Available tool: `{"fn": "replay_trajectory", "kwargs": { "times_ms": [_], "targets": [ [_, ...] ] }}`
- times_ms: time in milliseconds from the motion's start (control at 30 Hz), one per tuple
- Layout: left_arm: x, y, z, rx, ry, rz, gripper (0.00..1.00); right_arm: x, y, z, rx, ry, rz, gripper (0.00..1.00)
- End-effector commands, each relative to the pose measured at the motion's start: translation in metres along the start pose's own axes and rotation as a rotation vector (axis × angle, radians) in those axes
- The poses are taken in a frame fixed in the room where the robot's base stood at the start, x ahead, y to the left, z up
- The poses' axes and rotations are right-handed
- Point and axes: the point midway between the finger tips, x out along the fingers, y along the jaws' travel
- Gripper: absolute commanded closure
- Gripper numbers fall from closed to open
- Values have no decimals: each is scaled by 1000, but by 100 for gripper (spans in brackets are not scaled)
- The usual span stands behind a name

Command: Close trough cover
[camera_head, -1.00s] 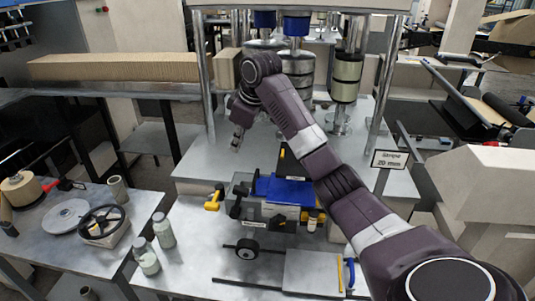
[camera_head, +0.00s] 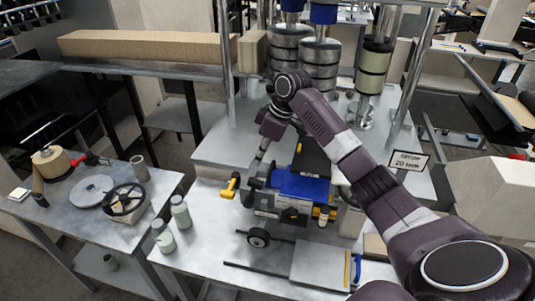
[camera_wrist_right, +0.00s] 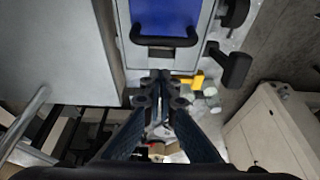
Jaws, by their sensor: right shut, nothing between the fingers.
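The trough cover appears to be the blue panel (camera_head: 302,186) on the small grey machine in the middle of the head view. In the right wrist view, a blue panel (camera_wrist_right: 165,16) sits in a pale frame at the top, with a black bar handle (camera_wrist_right: 165,41) along its near edge. I cannot tell how far it is open. My right gripper (camera_head: 257,160) is just left of the blue panel, pointing down. Its fingers (camera_wrist_right: 160,76) are shut and empty, appearing just below the handle in the wrist view; contact is not clear. My left gripper is not in view.
Two bottles (camera_head: 180,211) stand on the bench to the left. Metal rollers (camera_head: 320,65) and posts rise behind.

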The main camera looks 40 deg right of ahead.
Motion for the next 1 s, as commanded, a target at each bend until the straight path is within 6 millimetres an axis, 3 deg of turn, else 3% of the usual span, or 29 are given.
{"fn": "replay_trajectory", "kwargs": {
  "times_ms": [233, 700, 1000],
  "targets": [
    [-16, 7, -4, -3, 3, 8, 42, -6, 0, 23, 0, -1, 2, 100],
    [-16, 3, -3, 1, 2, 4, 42, -6, 0, 28, 0, 0, 2, 100],
    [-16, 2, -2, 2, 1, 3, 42, -16, 0, 56, 0, -4, 2, 100]
  ]
}}
